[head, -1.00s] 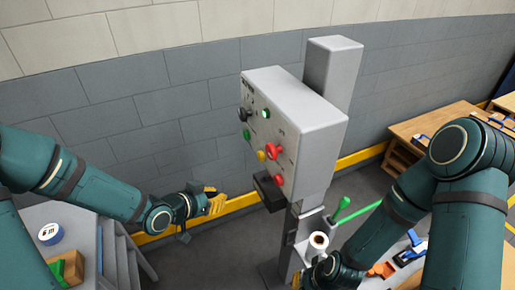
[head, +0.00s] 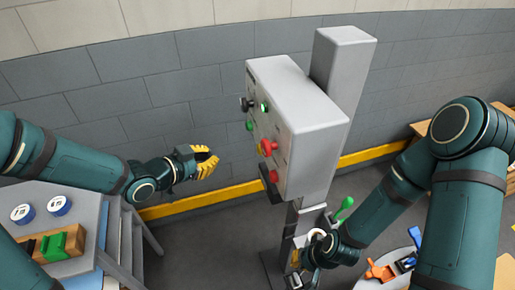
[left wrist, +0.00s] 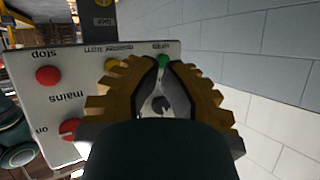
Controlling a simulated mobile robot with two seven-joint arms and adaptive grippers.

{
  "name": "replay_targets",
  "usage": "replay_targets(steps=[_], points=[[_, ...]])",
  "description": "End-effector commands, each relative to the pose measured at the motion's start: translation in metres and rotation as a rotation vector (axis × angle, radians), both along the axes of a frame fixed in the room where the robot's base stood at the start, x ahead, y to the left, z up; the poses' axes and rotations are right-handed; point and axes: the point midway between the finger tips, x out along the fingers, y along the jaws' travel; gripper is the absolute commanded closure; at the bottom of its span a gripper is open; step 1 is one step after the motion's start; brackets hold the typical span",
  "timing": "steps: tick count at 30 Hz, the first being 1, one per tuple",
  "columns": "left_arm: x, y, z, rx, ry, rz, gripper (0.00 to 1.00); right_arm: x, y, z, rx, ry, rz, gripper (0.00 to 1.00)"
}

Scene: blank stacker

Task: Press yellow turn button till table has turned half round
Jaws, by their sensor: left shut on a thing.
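The grey control box (head: 300,110) stands on a post with its button panel facing left. The yellow button (left wrist: 113,63) shows in the left wrist view, left of my left gripper (left wrist: 160,64); a green button (left wrist: 164,61) is right by its fingertips. In the head view my left gripper (head: 207,162) is left of the panel and apart from it. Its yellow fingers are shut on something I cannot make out. My right gripper (head: 305,272) is low by the post; its jaws are unclear. The round grey table (head: 375,283) shows partly at lower right.
Red buttons (head: 268,147) stick out of the panel. A grey side table (head: 85,215) at left holds blue-rimmed discs (head: 59,205) and a wooden tray with a green piece. Orange (head: 379,270) and blue parts lie on the round table. A wall stands behind.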

Motion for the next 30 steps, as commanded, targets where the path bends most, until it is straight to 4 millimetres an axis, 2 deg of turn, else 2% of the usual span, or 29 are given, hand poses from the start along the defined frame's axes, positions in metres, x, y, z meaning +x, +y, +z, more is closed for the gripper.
replay_targets(steps=[8,14,21,30], points=[[0.004,-0.009,-0.002,0.001,-0.002,-0.002,1.0,-0.002,0.0,-0.009,0.001,0.004,0.004,1.0],[0.012,-0.032,-0.004,-0.001,-0.001,-0.003,1.0,-0.008,0.001,-0.029,0.004,0.017,0.013,1.0],[0.025,-0.06,-0.004,-0.001,-0.003,-0.003,1.0,-0.003,0.001,-0.055,0.002,0.005,0.011,1.0],[0.033,-0.079,-0.002,0.0,0.0,0.0,1.0,0.001,0.0,-0.071,-0.001,-0.004,0.009,1.0]])
